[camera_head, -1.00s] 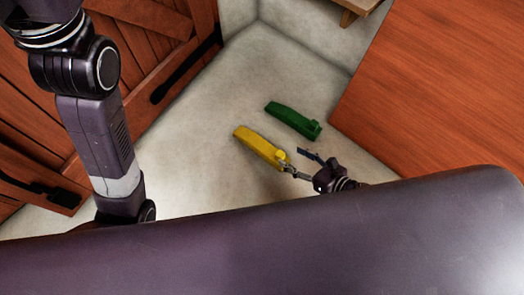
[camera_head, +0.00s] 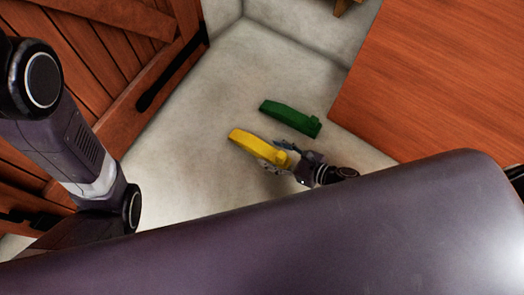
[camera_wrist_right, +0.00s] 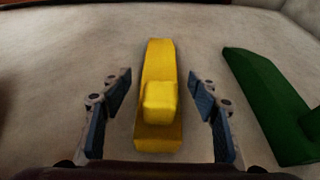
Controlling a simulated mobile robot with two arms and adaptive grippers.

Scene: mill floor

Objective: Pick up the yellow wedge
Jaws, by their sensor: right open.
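The yellow wedge (camera_head: 258,146) lies on the pale floor in the head view. It also shows in the middle of the right wrist view (camera_wrist_right: 158,95), with a raised block at its near end. My right gripper (camera_head: 281,157) is low at the wedge's near end. In the wrist view its open fingers (camera_wrist_right: 160,108) stand on either side of the wedge, with a gap on each side. My left arm is at the left of the head view, but its gripper is not seen.
A green wedge (camera_head: 290,118) lies beside the yellow one, to the right of my right fingers in the wrist view (camera_wrist_right: 268,105). A wooden door (camera_head: 110,60) stands at left, a reddish wooden surface (camera_head: 430,80) at right. Bare floor (camera_head: 190,165) lies left of the wedges.

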